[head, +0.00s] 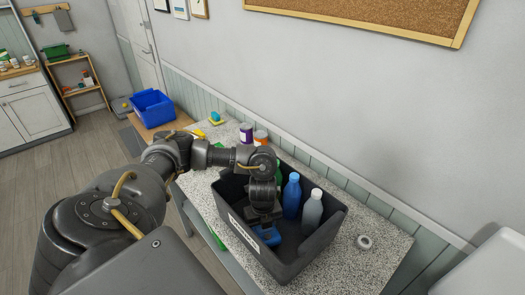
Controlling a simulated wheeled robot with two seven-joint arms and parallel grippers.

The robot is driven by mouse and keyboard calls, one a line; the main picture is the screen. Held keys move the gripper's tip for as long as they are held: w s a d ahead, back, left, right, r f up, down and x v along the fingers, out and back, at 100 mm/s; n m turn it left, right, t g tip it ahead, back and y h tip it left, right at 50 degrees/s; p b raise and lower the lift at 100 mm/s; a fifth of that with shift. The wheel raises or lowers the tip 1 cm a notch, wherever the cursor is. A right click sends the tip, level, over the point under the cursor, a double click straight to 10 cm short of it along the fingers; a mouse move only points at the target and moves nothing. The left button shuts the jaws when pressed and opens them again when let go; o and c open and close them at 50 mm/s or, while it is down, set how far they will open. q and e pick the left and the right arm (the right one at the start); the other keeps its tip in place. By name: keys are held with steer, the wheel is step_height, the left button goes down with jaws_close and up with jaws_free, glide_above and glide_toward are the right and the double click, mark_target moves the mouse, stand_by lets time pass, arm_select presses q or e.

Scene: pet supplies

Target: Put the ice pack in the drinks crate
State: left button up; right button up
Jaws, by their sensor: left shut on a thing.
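The drinks crate (324,244) is a dark grey open bin with a white label, standing on the speckled counter. A blue bottle (291,196) and a grey bottle (312,211) stand upright inside it, and a green thing shows partly behind my arm. My left gripper (264,219) points down inside the crate and is shut on a blue object, which looks like the ice pack (268,235). The gripper hides part of it, and I cannot tell whether it touches the crate floor. My right gripper is out of view.
A purple tin (246,133) and an orange tin (261,138) stand behind the crate by the wall. A tape roll (364,242) lies to its right, with clear counter around it. A blue bin (153,108) stands farther back on the left.

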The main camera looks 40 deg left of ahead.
arm_select(q)
steer(key=shift+o, duration=0.2)
steer(key=shift+s+d+f, duration=0.1)
steer(key=shift+s+f, duration=0.05)
steer(key=shift+f, duration=0.1)
steer(key=o, duration=1.6)
steer(key=shift+f, duration=0.1)
steer(key=o, duration=0.3)
steer(key=shift+a, duration=0.2)
steer(key=shift+d, duration=0.1)
steer(key=shift+r, duration=0.45)
steer(key=r, duration=0.5)
steer(key=r+p, duration=0.1)
steer(key=r, duration=0.3)
steer(key=shift+w+r, duration=0.2)
steer(key=shift+r, duration=0.95)
